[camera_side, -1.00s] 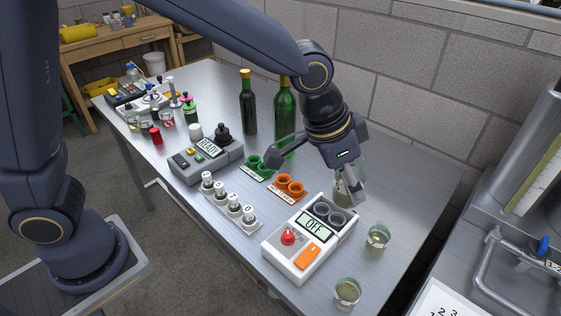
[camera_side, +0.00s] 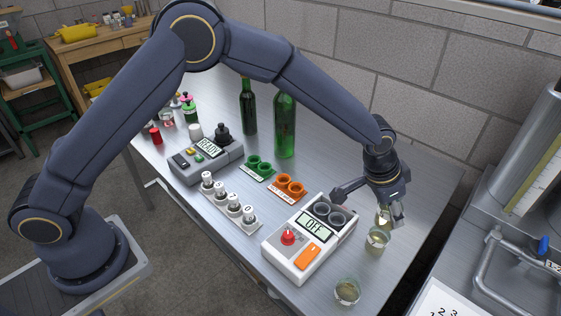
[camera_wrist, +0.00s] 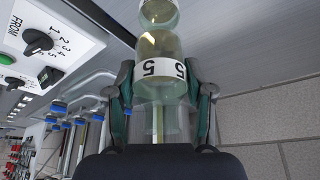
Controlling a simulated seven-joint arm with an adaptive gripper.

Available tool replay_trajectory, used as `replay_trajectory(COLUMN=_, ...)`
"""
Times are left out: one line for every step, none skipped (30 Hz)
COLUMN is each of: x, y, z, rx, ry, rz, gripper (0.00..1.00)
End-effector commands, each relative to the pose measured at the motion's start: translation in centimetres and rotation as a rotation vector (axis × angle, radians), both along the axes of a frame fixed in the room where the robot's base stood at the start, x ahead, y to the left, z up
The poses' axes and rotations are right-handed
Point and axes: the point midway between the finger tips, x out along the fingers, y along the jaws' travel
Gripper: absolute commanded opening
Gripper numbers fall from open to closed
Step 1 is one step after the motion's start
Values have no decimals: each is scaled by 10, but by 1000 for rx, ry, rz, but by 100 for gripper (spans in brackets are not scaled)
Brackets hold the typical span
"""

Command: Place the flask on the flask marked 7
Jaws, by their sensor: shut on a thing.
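My gripper (camera_side: 389,211) is shut on a clear glass flask (camera_side: 383,217) with yellowish liquid. In the wrist view the flask (camera_wrist: 157,48) has a white label band reading 5, and the gripper (camera_wrist: 160,88) has a finger on each side. The held flask is directly above a glass vessel (camera_side: 377,241) with yellowish contents on the table. That vessel (camera_wrist: 158,13) also shows beyond the flask's base in the wrist view. I cannot tell whether they touch. A similar vessel (camera_side: 347,292) stands at the front edge. No 7 is readable on either.
A white device reading OFF (camera_side: 297,246) stands left of the gripper. Orange cups (camera_side: 289,187), green cups (camera_side: 259,166), a rack of numbered vials (camera_side: 231,212) and a green bottle (camera_side: 285,125) stand farther left. Table behind the gripper looks clear.

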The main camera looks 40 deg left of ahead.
Motion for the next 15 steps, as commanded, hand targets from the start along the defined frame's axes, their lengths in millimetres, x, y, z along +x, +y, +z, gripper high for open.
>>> replay_trajectory(x=0, y=0, z=0, rx=-1, ry=-2, rz=0, gripper=12)
replay_trajectory(x=1, y=0, z=0, rx=-2, ry=-2, rz=0, gripper=12)
replay_trajectory(x=0, y=0, z=1, rx=-2, ry=-2, rz=0, gripper=12)
replay_trajectory(x=0, y=0, z=1, rx=-2, ry=-2, rz=0, gripper=12)
replay_trajectory(x=0, y=0, z=1, rx=-2, ry=-2, rz=0, gripper=12)
replay_trajectory(x=0, y=0, z=1, rx=-2, ry=-2, rz=0, gripper=12)
replay_trajectory(x=0, y=0, z=0, rx=-1, ry=-2, rz=0, gripper=12)
replay_trajectory(x=0, y=0, z=-1, rx=-1, ry=-2, rz=0, gripper=12)
replay_trajectory(x=0, y=0, z=-2, rx=-1, ry=-2, rz=0, gripper=12)
replay_trajectory(x=0, y=0, z=-3, rx=-1, ry=-2, rz=0, gripper=12)
replay_trajectory(x=0, y=0, z=-4, rx=-1, ry=-2, rz=0, gripper=12)
replay_trajectory(x=0, y=0, z=-5, rx=-1, ry=-2, rz=0, gripper=12)
replay_trajectory(x=0, y=0, z=-5, rx=-1, ry=-1, rz=0, gripper=54)
replay_trajectory(x=0, y=0, z=-5, rx=-1, ry=-2, rz=0, gripper=58)
replay_trajectory(x=0, y=0, z=-5, rx=-1, ry=-1, rz=0, gripper=62)
